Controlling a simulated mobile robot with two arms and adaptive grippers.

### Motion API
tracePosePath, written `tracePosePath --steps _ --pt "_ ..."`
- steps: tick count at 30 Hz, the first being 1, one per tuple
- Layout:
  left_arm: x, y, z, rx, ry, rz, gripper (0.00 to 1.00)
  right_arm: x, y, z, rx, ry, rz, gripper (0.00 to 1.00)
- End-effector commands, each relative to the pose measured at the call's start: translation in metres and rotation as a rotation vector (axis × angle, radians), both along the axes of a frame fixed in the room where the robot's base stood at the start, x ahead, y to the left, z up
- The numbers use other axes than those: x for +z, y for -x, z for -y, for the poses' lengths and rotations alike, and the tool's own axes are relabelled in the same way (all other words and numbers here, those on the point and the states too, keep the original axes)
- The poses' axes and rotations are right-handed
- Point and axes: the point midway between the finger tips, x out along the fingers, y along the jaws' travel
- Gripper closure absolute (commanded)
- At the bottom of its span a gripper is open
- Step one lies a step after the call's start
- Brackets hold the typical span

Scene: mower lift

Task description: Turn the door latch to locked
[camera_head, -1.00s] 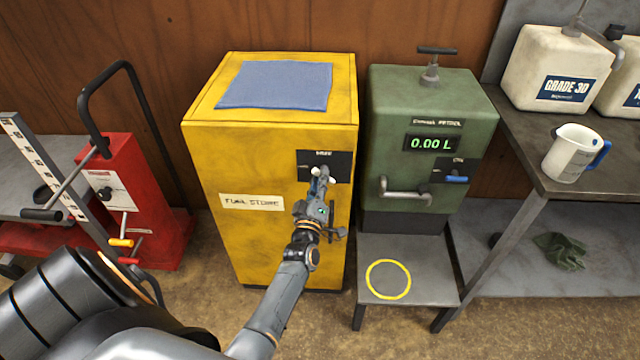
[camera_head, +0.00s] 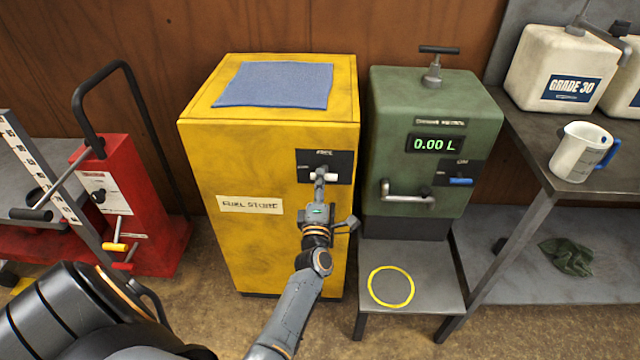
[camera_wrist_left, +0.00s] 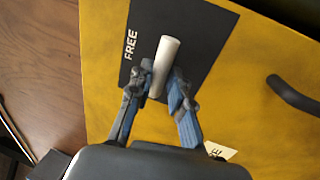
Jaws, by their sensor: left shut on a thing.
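The door latch is a short pale lever (camera_head: 331,177) on a black plate (camera_head: 338,158) at the upper right of the yellow fuel store cabinet's front (camera_head: 262,240). It points about sideways in the head view. The left wrist view shows the latch as a white bar (camera_wrist_left: 166,62) beside the word FREE. My left gripper (camera_head: 319,181) reaches up from below and is shut on the latch. In the left wrist view its two fingers (camera_wrist_left: 160,88) stand on either side of the bar. The latch's pivot end is hidden by the fingers. My right gripper is not in view.
A green petrol dispenser (camera_head: 450,115) with a silver handle stands close on the right, above a low stand (camera_head: 435,310). A red lift (camera_head: 125,190) is on the left. A workbench (camera_head: 590,195) with jugs is at the right. A dark door handle (camera_wrist_left: 292,95) sits near the latch.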

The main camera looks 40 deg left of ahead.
Motion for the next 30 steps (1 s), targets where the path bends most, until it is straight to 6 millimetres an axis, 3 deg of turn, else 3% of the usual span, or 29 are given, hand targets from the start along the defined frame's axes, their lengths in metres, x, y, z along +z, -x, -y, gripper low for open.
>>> tracePosePath --steps 16,17,20,30 --pt "-0.0012 0.0001 0.0003 0.000 0.024 0.013 1.00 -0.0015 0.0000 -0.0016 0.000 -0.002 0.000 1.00" --pt "-0.0012 0.0001 0.0003 0.000 0.024 0.013 0.76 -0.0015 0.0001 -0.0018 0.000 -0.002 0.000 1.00" --pt "-0.0011 0.0001 0.0003 0.000 0.024 0.012 0.57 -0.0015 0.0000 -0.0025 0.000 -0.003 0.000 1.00" --pt "-0.0016 0.0025 0.0017 -0.001 0.021 0.010 0.57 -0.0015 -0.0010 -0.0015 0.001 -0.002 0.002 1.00"
